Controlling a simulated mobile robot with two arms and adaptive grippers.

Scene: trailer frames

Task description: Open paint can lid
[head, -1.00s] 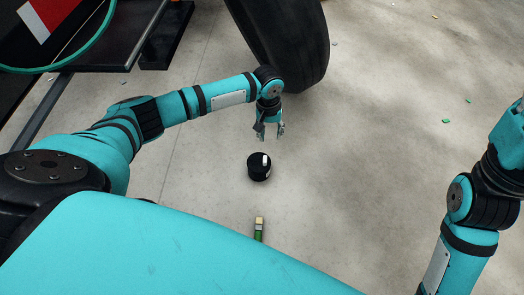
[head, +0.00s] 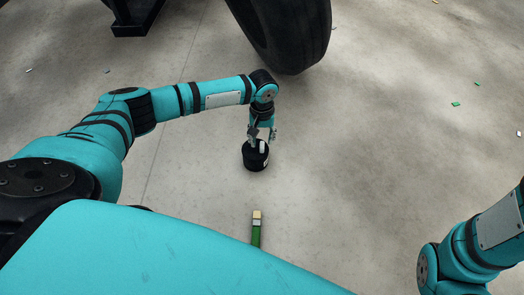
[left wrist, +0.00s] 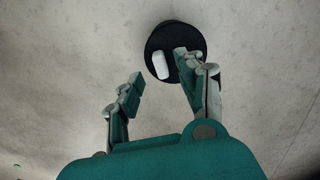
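A black paint can (head: 256,162) stands on the concrete floor, with a small white piece (head: 262,147) on its lid. My left gripper (head: 262,138) is just above the can and appears to hold nothing. In the left wrist view, the gripper (left wrist: 158,70) is open with its fingers well apart. The can (left wrist: 165,34) and the white piece (left wrist: 160,65) show beyond the fingertips. The right finger overlaps the can's top; the left finger is over bare floor. I cannot tell whether either finger touches. My right gripper is out of view; only part of its arm shows.
A brush (head: 256,230) with a green handle and pale end lies on the floor in front of the can. A large black tire (head: 285,35) is behind. Small coloured scraps are scattered on the floor. The floor right of the can is clear.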

